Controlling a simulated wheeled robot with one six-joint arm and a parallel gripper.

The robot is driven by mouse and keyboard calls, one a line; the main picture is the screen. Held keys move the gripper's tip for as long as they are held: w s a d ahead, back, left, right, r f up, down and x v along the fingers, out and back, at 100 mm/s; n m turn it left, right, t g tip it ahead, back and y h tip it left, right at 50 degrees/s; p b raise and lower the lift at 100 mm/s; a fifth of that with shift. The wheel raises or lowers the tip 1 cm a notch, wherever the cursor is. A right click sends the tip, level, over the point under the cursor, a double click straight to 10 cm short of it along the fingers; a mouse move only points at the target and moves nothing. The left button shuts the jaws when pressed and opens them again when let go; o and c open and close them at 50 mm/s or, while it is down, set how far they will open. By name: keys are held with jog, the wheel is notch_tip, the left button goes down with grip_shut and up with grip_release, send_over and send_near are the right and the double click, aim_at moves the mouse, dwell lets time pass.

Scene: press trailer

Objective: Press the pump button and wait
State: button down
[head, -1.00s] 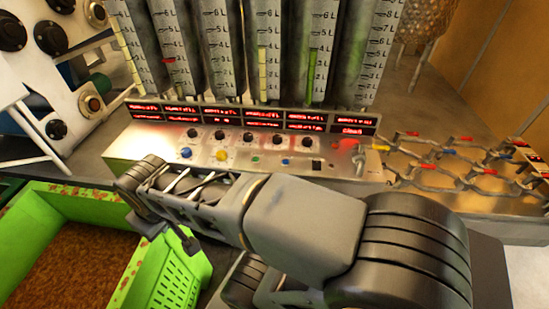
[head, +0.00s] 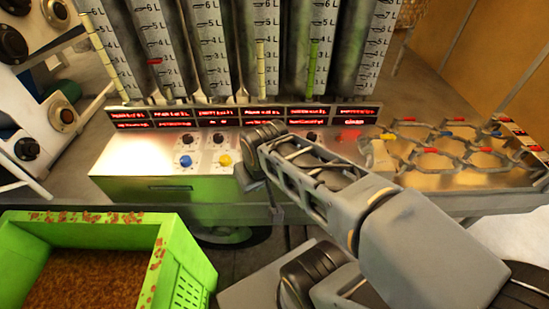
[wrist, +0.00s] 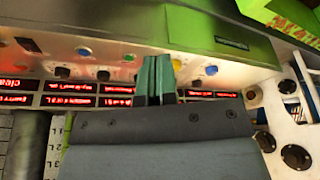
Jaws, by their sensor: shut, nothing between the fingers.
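The control panel (head: 130,160) stands below the tall measuring tubes, with knobs and coloured buttons on its top. A blue knob (head: 185,161) and a yellow knob (head: 225,160) show left of my arm. My arm covers the panel's middle and right buttons in the head view, and my gripper is hidden there. In the wrist view my gripper (wrist: 158,72) is shut and empty in front of the panel.
Red-lit displays (head: 240,115) run along the panel's back, under the measuring tubes (head: 265,50). A green crate (head: 190,270) with brown contents stands at the lower left. A metal rack with hexagonal openings (head: 455,175) lies to the right. White machinery (head: 40,100) is at the far left.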

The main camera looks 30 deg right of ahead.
jog(key=w+d+m+y+p, duration=0.4)
jog(key=w+m, duration=0.4)
jog(key=m, duration=0.8)
jog(key=w+d+m+y+p, duration=0.4)
jog(key=w+d+m, duration=0.2)
jog(key=m, duration=0.9)
jog(key=w, duration=0.2)
jog(key=shift+w+f+m, duration=0.3)
jog(key=shift+f+m, duration=0.05)
jog(key=shift+m, duration=0.05)
jog(key=shift+d+f, duration=0.1)
notch_tip(320, 180, down, 7)
jog(key=b, duration=0.7)
jog(key=shift+f+b, duration=0.4)
jog(key=shift+f, duration=0.4)
